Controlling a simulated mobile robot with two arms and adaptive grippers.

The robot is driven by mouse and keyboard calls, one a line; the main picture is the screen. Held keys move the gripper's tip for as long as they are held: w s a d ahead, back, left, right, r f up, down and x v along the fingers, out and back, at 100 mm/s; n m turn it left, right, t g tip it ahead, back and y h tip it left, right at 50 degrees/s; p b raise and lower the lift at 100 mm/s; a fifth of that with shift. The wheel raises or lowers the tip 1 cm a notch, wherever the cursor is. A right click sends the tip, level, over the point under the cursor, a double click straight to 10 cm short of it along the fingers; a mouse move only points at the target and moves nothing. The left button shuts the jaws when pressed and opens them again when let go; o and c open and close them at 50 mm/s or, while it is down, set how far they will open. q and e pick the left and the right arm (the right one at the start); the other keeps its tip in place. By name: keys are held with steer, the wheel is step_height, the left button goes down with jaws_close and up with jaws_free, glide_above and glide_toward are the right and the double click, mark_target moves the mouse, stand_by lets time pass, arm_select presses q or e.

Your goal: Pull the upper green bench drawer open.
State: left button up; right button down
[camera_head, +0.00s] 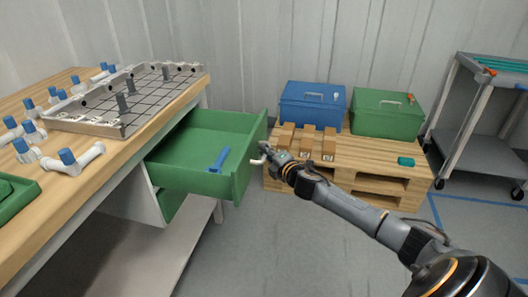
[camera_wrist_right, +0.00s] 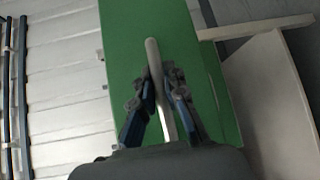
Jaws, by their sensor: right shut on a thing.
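The upper green drawer (camera_head: 190,181) stands pulled out from the bench, and its inside shows. A blue tool (camera_head: 219,159) lies in it. My right gripper (camera_head: 268,153) is at the drawer's front panel, shut on the pale bar handle (camera_head: 257,161). In the right wrist view my right gripper's fingers (camera_wrist_right: 162,85) close around the handle (camera_wrist_right: 153,55), with the green front panel (camera_wrist_right: 120,40) behind it. A lower green drawer (camera_head: 170,203) shows partly below the upper one. My left gripper is not in view.
The wooden bench top (camera_head: 60,190) holds a grey grid fixture (camera_head: 128,97), white and blue fittings and a green tray (camera_head: 14,200). A pallet (camera_head: 345,178) with blue and green boxes stands beyond the drawer. A grey cart (camera_head: 480,120) is at right. Floor in front is clear.

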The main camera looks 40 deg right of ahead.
steer(key=shift+f, duration=0.1)
steer(key=c, duration=1.7)
jaws_free()
steer(key=shift+o, duration=0.2)
steer(key=s+a+r, duration=0.1)
steer(key=s, duration=1.1)
steer(key=shift+r, duration=0.35)
steer(key=shift+w, duration=0.1)
